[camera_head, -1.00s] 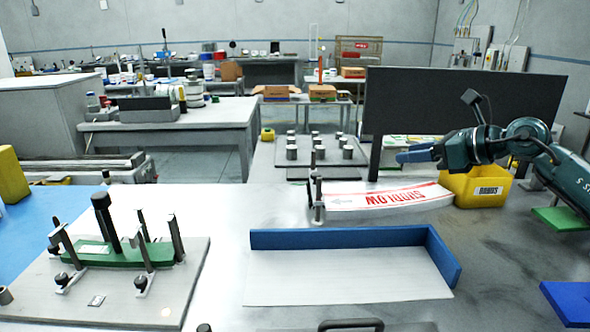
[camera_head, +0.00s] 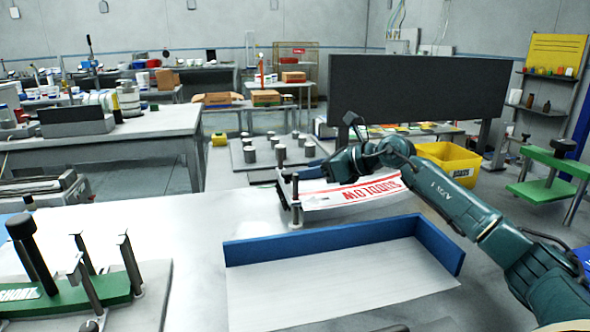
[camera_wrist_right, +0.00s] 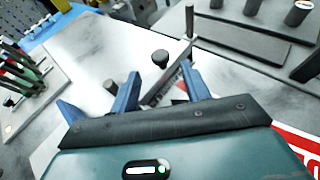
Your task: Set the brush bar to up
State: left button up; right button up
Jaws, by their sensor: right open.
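The brush bar appears to be the narrow dark bar (camera_head: 283,197) at the left end of the white and red label stack (camera_head: 350,191), beside upright posts. In the right wrist view a similar bar (camera_wrist_right: 165,86) with a black knob (camera_wrist_right: 160,57) shows just beyond my blue fingers. I cannot tell exactly how the bar is set. My right gripper (camera_head: 316,163) is open, above and behind the stack's left end, near the posts. Its fingers are partly hard to make out in the head view. I see no contact with the bar. My left gripper is not in view.
A blue-edged white tray (camera_head: 330,242) lies in front of the stack. A green fixture with black posts (camera_head: 105,290) stands at left. A plate with metal pegs (camera_head: 238,157) is behind. A yellow bin (camera_head: 450,160) and dark panel (camera_head: 415,88) stand at the right.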

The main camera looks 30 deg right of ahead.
aim_at(290, 173)
jog(key=x, duration=0.5)
jog(key=shift+w, duration=0.1)
grip_shut()
dwell(0.4)
